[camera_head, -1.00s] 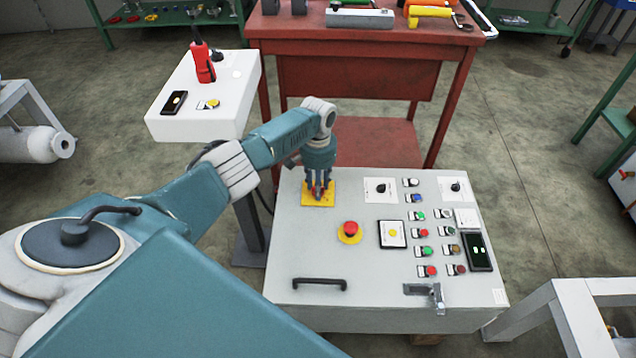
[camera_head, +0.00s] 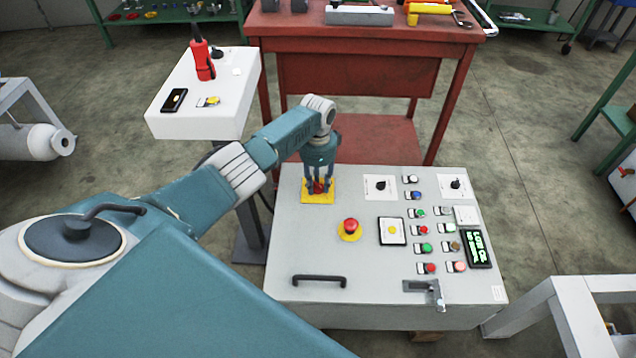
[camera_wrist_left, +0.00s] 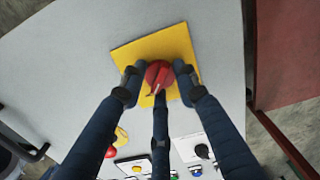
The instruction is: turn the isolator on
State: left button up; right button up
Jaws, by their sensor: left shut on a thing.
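The isolator is a red rotary knob (camera_wrist_left: 160,75) on a square yellow plate (camera_head: 318,197), at the upper left of the grey control panel (camera_head: 300,245). My left gripper (camera_head: 318,184) comes down over the plate from above. In the left wrist view, its fingers (camera_wrist_left: 158,84) are shut around the red knob, touching it from the sides. The knob's pointer lies tilted across the plate. The panel's display (camera_head: 476,248) is lit with green text. My right gripper is not in view.
A red emergency stop button (camera_head: 350,226) on a yellow disc sits below the isolator. Switches and coloured buttons fill the panel's right side. A black handle (camera_head: 320,281) and a latch (camera_head: 424,290) stand out near the front edge. A white box (camera_head: 205,118) stands behind left.

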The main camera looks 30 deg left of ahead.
aim_at(317, 185)
pick_arm(q)
jog(key=shift+s+f+m, duration=0.15)
jog(key=shift+s+m, duration=0.05)
jog(key=shift+m, duration=0.6)
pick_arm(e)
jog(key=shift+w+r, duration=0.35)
pick_arm(q)
jog(key=shift+m, duration=0.3)
jog(key=shift+o, duration=0.3)
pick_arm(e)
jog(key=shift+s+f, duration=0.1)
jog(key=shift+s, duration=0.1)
pick_arm(q)
jog(key=o, duration=1.1)
notch_tip(317, 185, up, 12)
